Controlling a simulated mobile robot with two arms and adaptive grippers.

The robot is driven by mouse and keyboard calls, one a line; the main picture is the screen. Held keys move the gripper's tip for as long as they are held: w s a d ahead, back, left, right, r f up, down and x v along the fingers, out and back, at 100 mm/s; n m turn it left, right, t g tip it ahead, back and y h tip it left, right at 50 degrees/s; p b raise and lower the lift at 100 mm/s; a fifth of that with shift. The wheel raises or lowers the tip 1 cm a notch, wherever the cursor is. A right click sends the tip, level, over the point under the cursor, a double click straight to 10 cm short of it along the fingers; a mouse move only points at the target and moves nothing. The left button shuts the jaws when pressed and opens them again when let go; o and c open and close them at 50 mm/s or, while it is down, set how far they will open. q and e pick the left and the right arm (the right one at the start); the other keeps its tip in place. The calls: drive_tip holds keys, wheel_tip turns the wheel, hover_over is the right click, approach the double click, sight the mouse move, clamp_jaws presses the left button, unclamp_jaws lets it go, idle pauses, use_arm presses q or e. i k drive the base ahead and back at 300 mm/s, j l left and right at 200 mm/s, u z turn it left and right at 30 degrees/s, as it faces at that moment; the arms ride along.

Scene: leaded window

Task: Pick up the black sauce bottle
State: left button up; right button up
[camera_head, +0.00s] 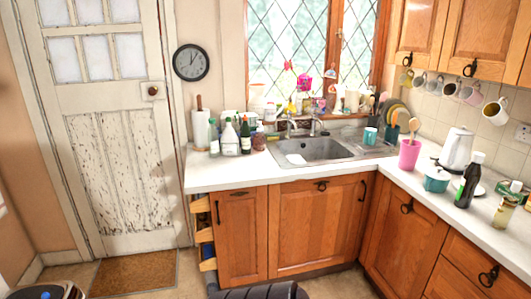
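Nothing covers most of the bottle. Neither of my grippers shows in the head view, so I see no gripper near the bottle.
A small jar (504,212) and a green-lidded item (513,188) stand right of the bottle. A pink utensil holder (409,154) is further back. Mugs (495,111) hang above. The counter front (405,184) is clear. Several bottles crowd left of the sink (312,150).

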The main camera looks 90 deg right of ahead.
sight(471, 177)
drive_tip(key=z, duration=4.2)
